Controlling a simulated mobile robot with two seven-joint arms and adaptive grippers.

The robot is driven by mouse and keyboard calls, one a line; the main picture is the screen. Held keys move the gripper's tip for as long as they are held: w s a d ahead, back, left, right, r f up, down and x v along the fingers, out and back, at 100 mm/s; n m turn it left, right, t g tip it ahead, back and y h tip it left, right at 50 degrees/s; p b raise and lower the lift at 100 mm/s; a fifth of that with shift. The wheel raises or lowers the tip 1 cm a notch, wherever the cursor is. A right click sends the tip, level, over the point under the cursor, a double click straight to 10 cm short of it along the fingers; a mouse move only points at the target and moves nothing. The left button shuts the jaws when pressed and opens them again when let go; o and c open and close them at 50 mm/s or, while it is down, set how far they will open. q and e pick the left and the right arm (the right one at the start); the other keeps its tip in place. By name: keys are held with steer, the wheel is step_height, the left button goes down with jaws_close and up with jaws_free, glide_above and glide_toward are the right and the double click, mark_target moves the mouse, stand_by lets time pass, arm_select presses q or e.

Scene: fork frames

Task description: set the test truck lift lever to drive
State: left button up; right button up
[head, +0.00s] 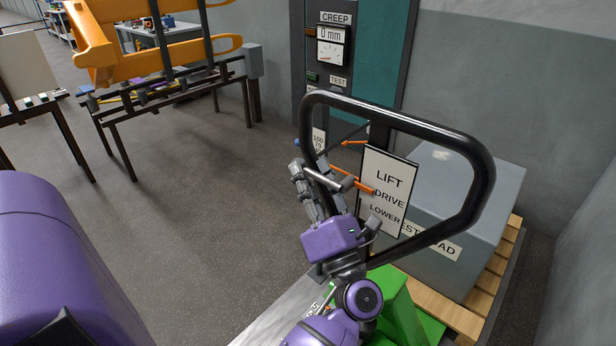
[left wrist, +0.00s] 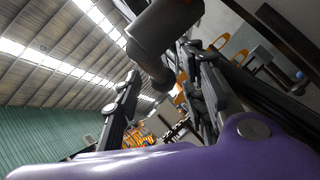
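The truck's black loop handle (head: 478,165) rises in the middle right of the head view. A white sign (head: 386,218) on it reads LIFT, DRIVE, LOWER from top to bottom. An orange pointer (head: 364,188) ends at the left edge of the sign, beside the word DRIVE. A grey bar (head: 341,181) lies near it, partly hidden by my fingers. My left gripper (head: 312,178) is at the lever, left of the sign. In the left wrist view its fingers (left wrist: 160,100) stand apart, with a dark grey cylinder (left wrist: 165,28) close in front. I cannot tell whether they touch it. My right gripper is out of view.
A grey test load block (head: 428,180) sits on a wooden pallet (head: 487,275) right of the handle. A gauge column (head: 333,50) marked CREEP reads 0 mm behind. An orange fork frame (head: 90,45) rests on a stand at the left. Floor between is clear.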

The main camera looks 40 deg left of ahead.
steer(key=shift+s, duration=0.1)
arm_select(q)
steer(key=v, duration=1.2)
steer(key=s+d+f+m+t+h+p, duration=0.35)
steer(key=f+m+h, duration=0.6)
steer(key=m, duration=0.65)
steer(key=s+d+f+m+t+h+p, duration=0.2)
steer(key=d+f+m+h, duration=0.3)
steer(key=m+h, duration=0.95)
steer(key=s+a+f+m+g+y, duration=0.1)
steer(key=s+a+f+m+g, duration=0.1)
steer(key=s+f+m+g, duration=0.2)
steer(key=s+a+f+m+g+y+p, duration=0.1)
steer(key=s+f+m+g, duration=0.3)
steer(key=s+f, duration=0.7)
steer(key=s+a+m, duration=0.1)
steer(key=s+m, duration=0.1)
steer(key=s, duration=0.2)
steer(key=shift+a, duration=0.4)
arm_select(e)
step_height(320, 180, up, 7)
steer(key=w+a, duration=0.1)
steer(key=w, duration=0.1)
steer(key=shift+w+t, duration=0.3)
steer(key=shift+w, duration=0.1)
